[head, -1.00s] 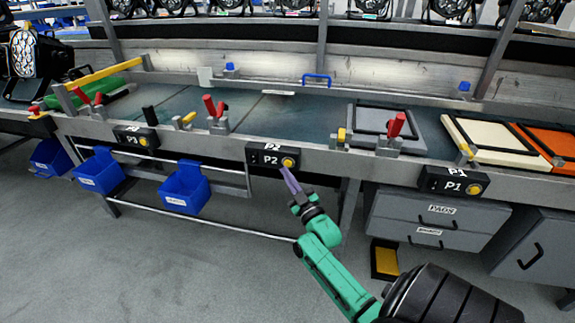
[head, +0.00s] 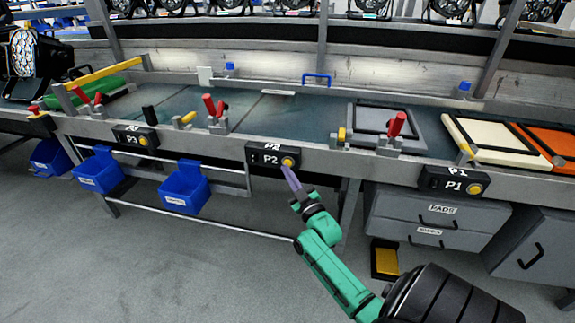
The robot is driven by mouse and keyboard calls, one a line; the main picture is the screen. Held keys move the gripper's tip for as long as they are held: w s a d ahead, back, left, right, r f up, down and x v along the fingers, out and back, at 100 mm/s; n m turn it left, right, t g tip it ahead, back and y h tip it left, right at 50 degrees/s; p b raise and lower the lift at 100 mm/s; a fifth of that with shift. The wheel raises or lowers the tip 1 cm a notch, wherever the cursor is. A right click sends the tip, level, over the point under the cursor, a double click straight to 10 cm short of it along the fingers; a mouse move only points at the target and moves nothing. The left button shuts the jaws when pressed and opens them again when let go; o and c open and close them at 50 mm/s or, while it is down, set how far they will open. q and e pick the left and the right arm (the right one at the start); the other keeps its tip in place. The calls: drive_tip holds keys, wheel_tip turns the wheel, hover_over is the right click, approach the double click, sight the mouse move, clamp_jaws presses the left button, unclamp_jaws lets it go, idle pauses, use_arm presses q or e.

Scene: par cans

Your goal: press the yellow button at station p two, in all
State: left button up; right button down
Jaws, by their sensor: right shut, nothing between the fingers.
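The station P2 box (head: 264,155) is black with white lettering and hangs on the front rail of the bench. Its round yellow button (head: 288,162) is at the right end of the box. My right gripper (head: 287,170) is shut and empty, its purple fingertips just below the button. I cannot tell whether the tips touch it. My green right arm reaches up from the lower right. My left gripper is not in view.
Box P3 (head: 136,137) is to the left and box P1 (head: 453,181) to the right, each with a yellow button. Blue bins (head: 185,189) hang under the rail at left. Red-handled clamps (head: 396,128) stand along the bench edge. Grey drawers (head: 440,215) are below right.

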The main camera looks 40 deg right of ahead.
idle(0.3)
drive_tip(key=shift+w+d, duration=0.25)
drive_tip(key=shift+d, duration=0.05)
idle(0.3)
drive_tip(key=shift+s+a+p, duration=0.45)
drive_tip(key=shift+s+a, duration=0.05)
drive_tip(key=shift+a, duration=0.2)
